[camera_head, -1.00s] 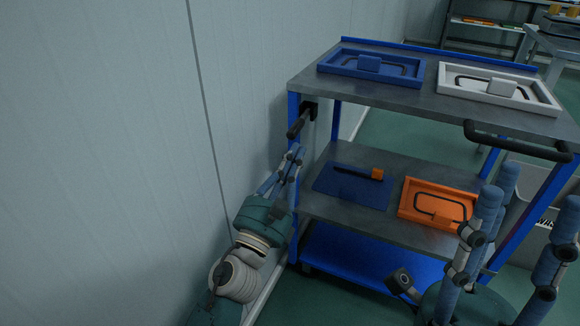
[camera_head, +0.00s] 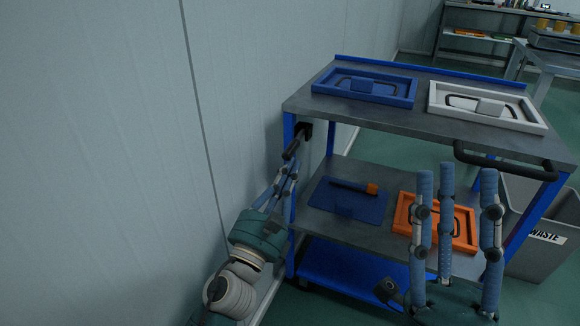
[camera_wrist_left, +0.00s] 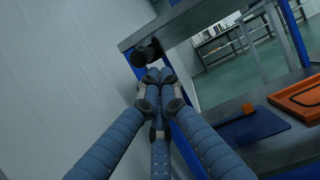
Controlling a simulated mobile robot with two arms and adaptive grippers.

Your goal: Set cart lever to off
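A black lever-like bar (camera_head: 293,146) sticks out from a dark bracket near the top of the cart's left corner post. It also shows in the left wrist view (camera_wrist_left: 148,52), end-on, just above the fingertips. My left gripper (camera_head: 287,169) has its fingers drawn together just below the bar; whether they touch it I cannot tell. The left wrist view shows its tips (camera_wrist_left: 158,76) close together with nothing visible between them. The cart (camera_head: 400,119) has blue posts and grey shelves. My right gripper (camera_head: 455,185) stands with fingers spread and empty in front of the lower right shelf.
The top shelf bears a blue tray (camera_head: 322,86) and a white tray (camera_head: 437,98). The middle shelf holds a blue plate (camera_head: 345,204) with an orange-ended black bar and an orange tray (camera_head: 402,213). A pale wall (camera_head: 90,150) stands close on the left. A grey waste bin (camera_head: 535,262) is at right.

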